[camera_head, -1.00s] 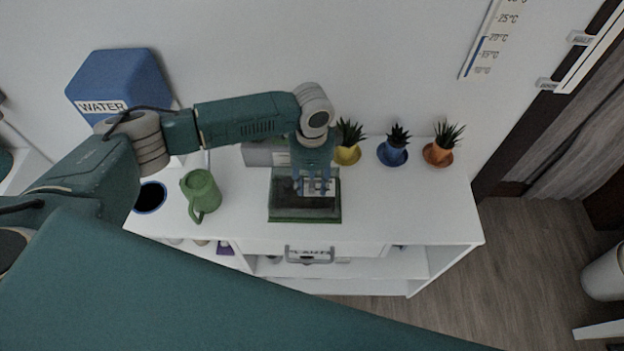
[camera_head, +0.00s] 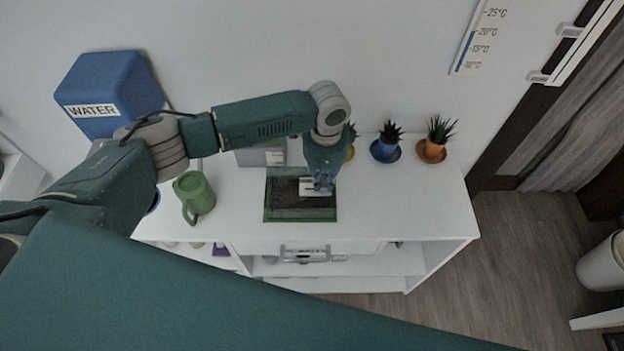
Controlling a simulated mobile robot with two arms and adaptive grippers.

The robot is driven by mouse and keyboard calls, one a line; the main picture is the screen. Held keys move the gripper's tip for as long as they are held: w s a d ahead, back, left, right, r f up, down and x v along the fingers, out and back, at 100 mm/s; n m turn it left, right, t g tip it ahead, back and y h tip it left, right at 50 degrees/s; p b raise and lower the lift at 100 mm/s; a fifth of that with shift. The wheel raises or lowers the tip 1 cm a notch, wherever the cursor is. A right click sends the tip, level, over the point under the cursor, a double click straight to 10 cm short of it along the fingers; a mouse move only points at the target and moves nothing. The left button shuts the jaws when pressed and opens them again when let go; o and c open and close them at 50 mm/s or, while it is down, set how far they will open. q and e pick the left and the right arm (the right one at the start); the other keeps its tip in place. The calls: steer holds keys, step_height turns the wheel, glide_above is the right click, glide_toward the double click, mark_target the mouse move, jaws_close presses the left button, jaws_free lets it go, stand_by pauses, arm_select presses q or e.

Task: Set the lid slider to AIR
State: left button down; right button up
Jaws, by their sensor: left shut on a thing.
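A dark green tray-like box with a dark clear lid (camera_head: 285,206) stands on the white shelf desk. A small pale slider plate (camera_head: 308,187) lies on the right part of the lid. My left gripper (camera_head: 322,185) points down at it, with its fingers at the plate's right part, and is shut on the slider. The fingers partly cover the slider, and any lettering on it is too small to read. My right gripper is not in view.
A green jug (camera_head: 196,196) stands left of the box. Blue (camera_head: 385,149) and orange (camera_head: 432,150) plant pots stand at the back right; my arm mostly hides a yellow one. A grey box (camera_head: 252,157) is behind the lid. The desk's right front (camera_head: 420,205) is clear.

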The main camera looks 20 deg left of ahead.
mark_target(323, 183)
arm_select(q)
steer(key=c, duration=1.5)
jaws_free()
steer(key=shift+a, duration=0.1)
step_height(323, 183, up, 12)
